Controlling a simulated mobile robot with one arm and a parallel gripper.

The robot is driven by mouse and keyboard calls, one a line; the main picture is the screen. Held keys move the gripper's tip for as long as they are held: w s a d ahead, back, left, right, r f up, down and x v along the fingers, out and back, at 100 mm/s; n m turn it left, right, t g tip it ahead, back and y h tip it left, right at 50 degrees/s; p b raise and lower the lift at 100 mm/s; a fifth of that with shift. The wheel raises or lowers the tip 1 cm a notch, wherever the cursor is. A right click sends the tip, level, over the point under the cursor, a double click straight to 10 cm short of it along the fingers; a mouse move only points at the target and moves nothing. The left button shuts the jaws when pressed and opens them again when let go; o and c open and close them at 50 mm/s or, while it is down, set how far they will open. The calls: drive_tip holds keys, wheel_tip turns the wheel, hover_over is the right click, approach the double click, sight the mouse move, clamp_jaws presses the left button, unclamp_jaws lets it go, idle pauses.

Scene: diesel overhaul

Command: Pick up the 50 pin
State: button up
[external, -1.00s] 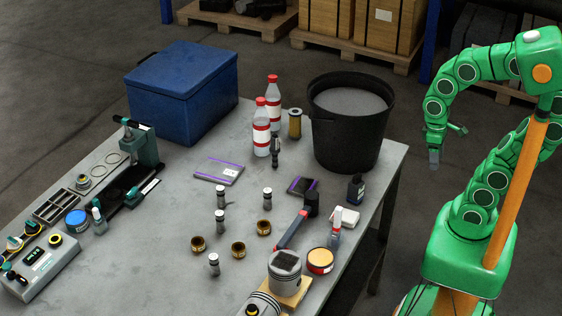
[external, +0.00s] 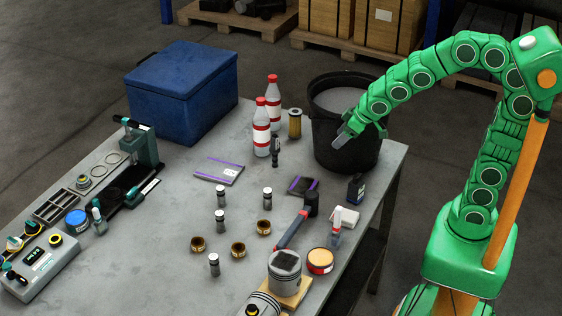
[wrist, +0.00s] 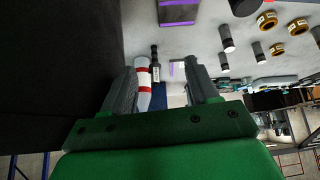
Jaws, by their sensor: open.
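Several short grey pins with dark bands stand upright on the workbench: one (external: 267,198) right of centre, one (external: 221,196) to its left, one (external: 220,222) below that, and one (external: 214,265) nearest the front. I cannot read which is the 50 pin. My gripper (external: 341,138) is open and empty, in front of the black bucket and above the bench's right part, well apart from the pins. In the wrist view my gripper (wrist: 166,66) shows its two fingers spread, and pins (wrist: 226,38) show at the upper right beyond them.
Brass bushings (external: 238,250) stand among the pins. A blue box (external: 182,92) is at the back left. Bare bench (external: 150,240) lies left of the pins.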

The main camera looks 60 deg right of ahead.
drive_tip(key=w+a+f+n+t+y, duration=0.1)
drive_tip(key=w+a+n+t, duration=0.3)
drive_tip(key=w, duration=0.8)
drive_tip(key=n+g+y, duration=0.2)
drive_tip(key=n+y, duration=0.2)
drive_tip(key=y, duration=0.5)
approach(220, 217)
drive_tip(key=shift+w+a+f, duration=0.2)
drive_tip(key=shift+w+f, duration=0.2)
drive_tip(key=shift+f, duration=0.2)
drive_tip(key=shift+w+a+f, duration=0.15)
drive_tip(key=shift+w+f, duration=0.3)
drive_tip(key=shift+f, duration=0.1)
drive_tip(key=shift+w+a+f, duration=0.1)
drive_tip(key=shift+a+f, duration=0.05)
drive_tip(key=shift+a, duration=0.2)
drive_tip(key=shift+w+d+x, duration=0.1)
drive_tip(key=shift+w+x, duration=0.05)
drive_tip(key=shift+x, duration=1.65)
drive_tip(key=shift+w+d+x, duration=0.15)
drive_tip(key=shift+x, duration=1.65)
clamp_jaws()
